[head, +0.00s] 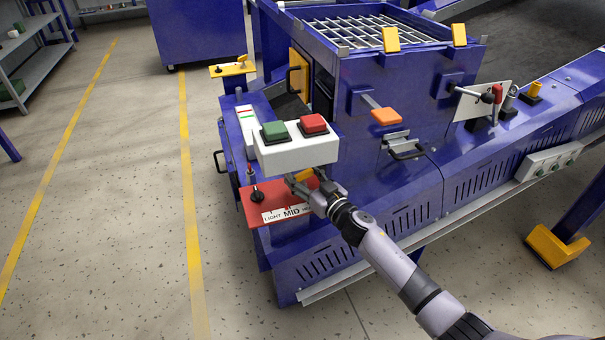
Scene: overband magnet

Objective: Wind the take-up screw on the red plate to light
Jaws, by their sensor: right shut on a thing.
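The red plate (245,197) sticks out from the near end of the blue machine. Its white label (290,213) reads LIGHT on the left and MID in bold in the middle; the right end is partly hidden by my gripper. A yellow handle (304,175), apparently that of the take-up screw, shows at the plate's right side. My right gripper (309,184) is shut on it, and its fingers partly hide it. No clear pointer position can be read. My left gripper is out of view.
A white box with a green button (274,130) and a red button (313,123) hangs just above the red plate. A yellow plate (228,71) with a similar handle sits farther back. An orange-ended lever (386,117) juts from the machine. Floor to the left is clear.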

